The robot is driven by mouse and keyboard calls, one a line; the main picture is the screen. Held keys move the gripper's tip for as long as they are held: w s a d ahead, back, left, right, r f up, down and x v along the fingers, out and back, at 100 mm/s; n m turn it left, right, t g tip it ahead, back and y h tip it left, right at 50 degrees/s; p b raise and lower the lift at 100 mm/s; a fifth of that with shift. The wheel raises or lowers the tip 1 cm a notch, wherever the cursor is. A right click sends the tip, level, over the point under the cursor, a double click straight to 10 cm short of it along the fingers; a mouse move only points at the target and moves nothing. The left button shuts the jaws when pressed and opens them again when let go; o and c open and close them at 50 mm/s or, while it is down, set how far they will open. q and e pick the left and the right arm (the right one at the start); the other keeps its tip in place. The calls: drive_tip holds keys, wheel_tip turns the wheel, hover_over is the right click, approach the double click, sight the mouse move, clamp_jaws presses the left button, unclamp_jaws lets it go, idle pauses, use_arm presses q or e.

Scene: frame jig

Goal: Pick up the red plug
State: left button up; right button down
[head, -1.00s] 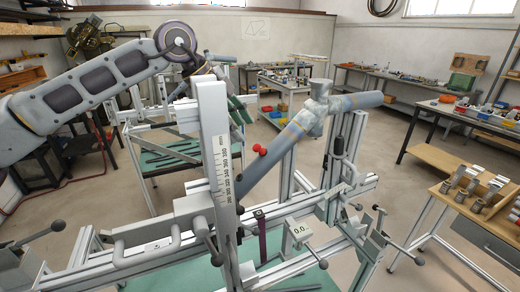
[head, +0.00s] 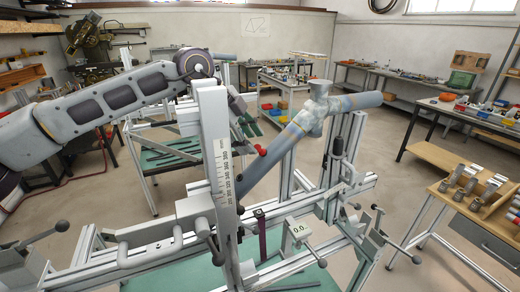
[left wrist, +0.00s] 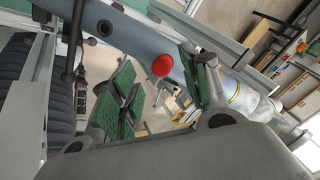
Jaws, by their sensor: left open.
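The red plug (head: 262,151) sits on the slanted grey-blue frame tube (head: 285,140), right of the scale-marked upright. In the left wrist view the red plug (left wrist: 162,65) shows as a round head against the tube (left wrist: 140,45). My left gripper (head: 248,122) is just above the plug in the head view, partly hidden behind the upright. In the left wrist view my left gripper (left wrist: 160,92) is open, its green-padded fingers on either side of the plug's line and nothing between them. I cannot tell whether a finger touches the tube. My right gripper is not in view.
The scale-marked upright (head: 216,165) stands close to my left arm. The jig's rails and clamp handles (head: 165,235) fill the foreground. A wooden bench (head: 460,185) with metal parts is at the right. Open floor lies between jig and benches.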

sight(256, 147)
use_arm(q)
drive_tip(key=shift+p+x, duration=0.4)
drive_tip(key=shift+x, duration=1.25)
drive_tip(key=c, duration=0.9)
